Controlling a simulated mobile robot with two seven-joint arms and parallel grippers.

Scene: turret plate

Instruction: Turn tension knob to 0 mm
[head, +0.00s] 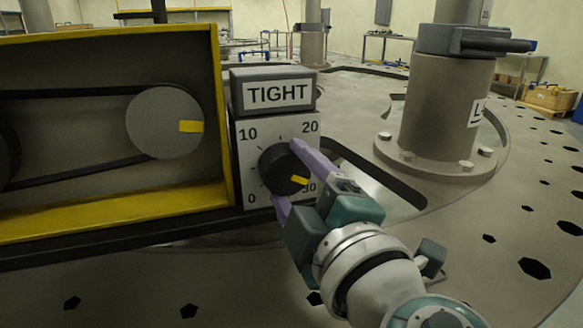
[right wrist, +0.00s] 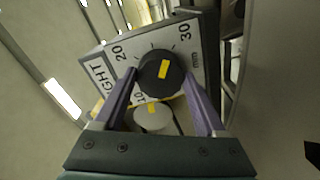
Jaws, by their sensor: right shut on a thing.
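The black tension knob (head: 281,169) sits on a white dial plate (head: 246,152) marked 0, 10, 20 and 30. Its yellow pointer mark (head: 299,180) points right and slightly down, near the 30. My right gripper (head: 290,178) is shut on the knob, one purple finger along its upper right side and the other at its lower side. The right wrist view shows the knob (right wrist: 161,77) between both fingertips, with its yellow mark towards the 30 side. A grey sign (head: 276,92) above the dial reads TIGHT. My left gripper is not in view.
Left of the dial stands a yellow-edged housing (head: 216,120) with a black belt around a grey pulley (head: 165,123) that has a yellow mark. A thick grey column (head: 445,110) on a bolted flange stands at right. The perforated plate (head: 450,240) around it is mostly clear.

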